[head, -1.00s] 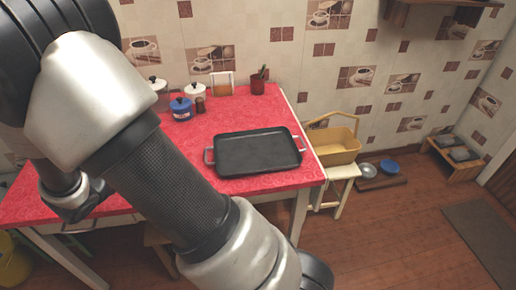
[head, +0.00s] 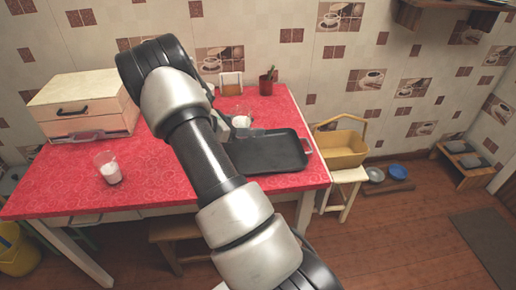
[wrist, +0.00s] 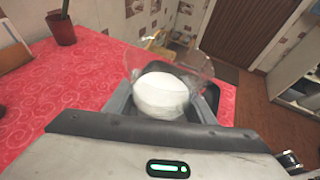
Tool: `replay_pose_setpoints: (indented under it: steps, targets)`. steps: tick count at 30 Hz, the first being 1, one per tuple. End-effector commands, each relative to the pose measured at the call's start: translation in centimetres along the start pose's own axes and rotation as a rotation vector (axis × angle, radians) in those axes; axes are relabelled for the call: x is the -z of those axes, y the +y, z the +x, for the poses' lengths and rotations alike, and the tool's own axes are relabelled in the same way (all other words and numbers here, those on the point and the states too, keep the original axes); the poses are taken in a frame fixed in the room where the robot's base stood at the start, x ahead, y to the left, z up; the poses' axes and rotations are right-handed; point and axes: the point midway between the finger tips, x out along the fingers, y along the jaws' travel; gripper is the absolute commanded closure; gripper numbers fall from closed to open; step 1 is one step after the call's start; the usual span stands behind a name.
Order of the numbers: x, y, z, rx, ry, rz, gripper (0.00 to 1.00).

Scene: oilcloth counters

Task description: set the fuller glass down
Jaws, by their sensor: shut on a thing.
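My gripper (head: 243,129) is shut on a clear glass (head: 240,117) with white contents, near the back left corner of the black tray. In the wrist view the held glass (wrist: 160,96) sits between the two fingers, its clear rim above the white fill. I cannot tell whether its base touches anything. A second clear glass (head: 109,170), partly filled with white, stands upright on the left of the red counter, well apart from my gripper. Which glass is fuller is hard to tell from these views.
The black tray (head: 268,153) lies on the red counter (head: 60,190), right of my arm. A drawer box (head: 85,105) stands back left. A dark red cup (head: 266,86) with utensils and a napkin holder (head: 231,83) stand behind. The counter's front left is clear.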

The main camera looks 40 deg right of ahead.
Motion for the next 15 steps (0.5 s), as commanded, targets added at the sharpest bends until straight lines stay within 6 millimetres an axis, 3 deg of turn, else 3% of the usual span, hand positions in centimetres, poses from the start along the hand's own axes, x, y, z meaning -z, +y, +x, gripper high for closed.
replay_pose_setpoints:
  steps: [6, 15]
  targets:
    - [3.9, 0.0, 1.6, 0.000, 0.000, -0.002, 0.86]
    - [6.2, 0.0, 2.6, 0.000, 0.000, -0.001, 0.86]
